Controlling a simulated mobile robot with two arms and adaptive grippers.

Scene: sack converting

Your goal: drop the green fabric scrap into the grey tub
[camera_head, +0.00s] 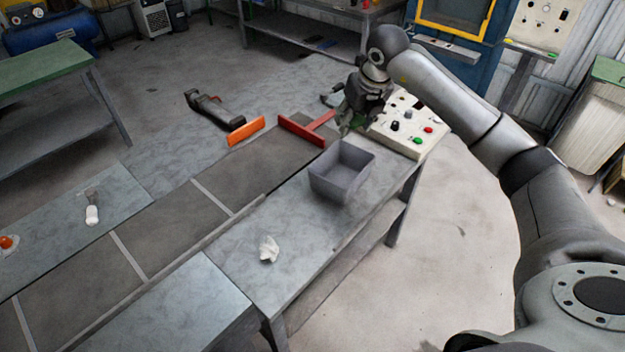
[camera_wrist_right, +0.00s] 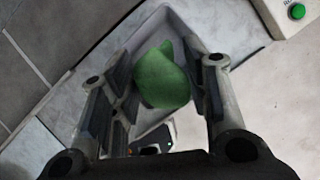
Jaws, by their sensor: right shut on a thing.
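The grey tub (camera_head: 342,172) is an open square bin near the far end of the grey bench. My right gripper (camera_head: 350,118) is above the tub's far edge, with its fingers pointing down. In the right wrist view my right gripper (camera_wrist_right: 162,88) is shut on the green fabric scrap (camera_wrist_right: 162,76), a rounded crumpled lump between the fingers. The tub (camera_wrist_right: 180,22) shows behind the scrap in that view. In the head view the scrap is hard to make out against the gripper. My left gripper is not in view.
A control panel (camera_head: 405,135) with coloured buttons stands close beyond the tub. A white crumpled scrap (camera_head: 268,249) lies on the nearer bench. An orange bar (camera_head: 246,131), a red bar (camera_head: 305,132) and a dark tool (camera_head: 212,107) are to the left.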

